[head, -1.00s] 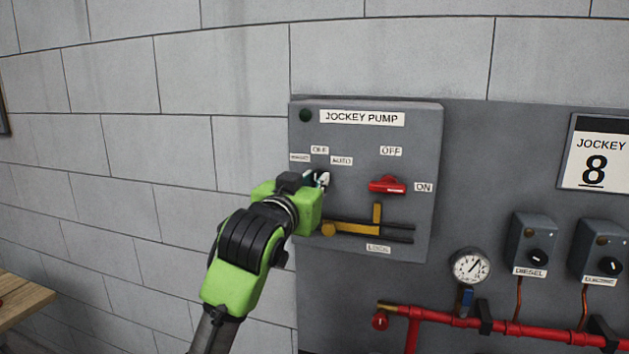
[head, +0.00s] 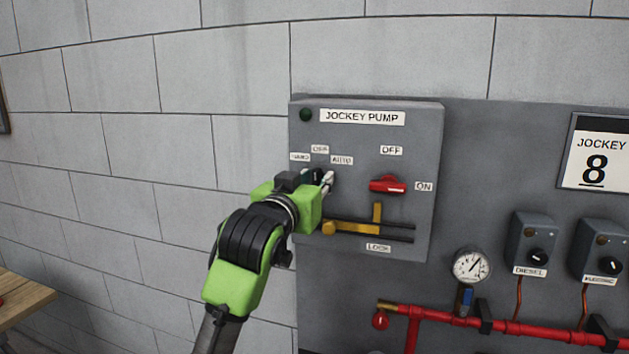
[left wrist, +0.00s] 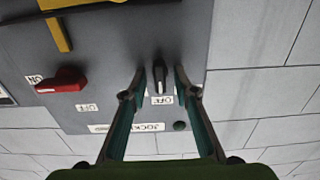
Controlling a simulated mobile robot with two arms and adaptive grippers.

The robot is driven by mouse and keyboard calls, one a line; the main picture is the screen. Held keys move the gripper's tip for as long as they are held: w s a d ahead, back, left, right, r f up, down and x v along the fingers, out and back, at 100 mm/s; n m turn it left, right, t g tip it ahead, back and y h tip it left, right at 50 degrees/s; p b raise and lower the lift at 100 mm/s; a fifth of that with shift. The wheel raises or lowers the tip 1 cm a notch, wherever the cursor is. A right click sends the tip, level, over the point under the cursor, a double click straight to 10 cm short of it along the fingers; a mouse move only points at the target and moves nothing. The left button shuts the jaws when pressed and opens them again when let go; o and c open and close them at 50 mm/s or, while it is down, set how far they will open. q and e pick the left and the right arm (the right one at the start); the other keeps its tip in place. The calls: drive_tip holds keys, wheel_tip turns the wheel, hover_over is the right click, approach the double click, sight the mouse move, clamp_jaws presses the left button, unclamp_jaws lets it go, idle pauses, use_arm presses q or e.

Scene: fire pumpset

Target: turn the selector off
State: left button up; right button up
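The black selector knob (left wrist: 160,78) is on the grey jockey pump panel (head: 365,145). In the left wrist view, which is upside down, its white mark points at the OFF label (left wrist: 160,100). My left gripper (head: 319,178) is at the knob; in the left wrist view its two fingers (left wrist: 160,76) stand open on either side of it, with a gap on each side. In the head view the gripper partly hides the knob, below the OFF label (head: 320,149) and beside the AUTO label (head: 342,160). My right gripper is not in view.
A red switch handle (head: 388,185) lies sideways to the right of the selector. A yellow lock lever (head: 355,226) is below. A gauge (head: 471,266) and red pipe (head: 530,333) are lower right.

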use_arm(q)
drive_tip(key=v, duration=1.2)
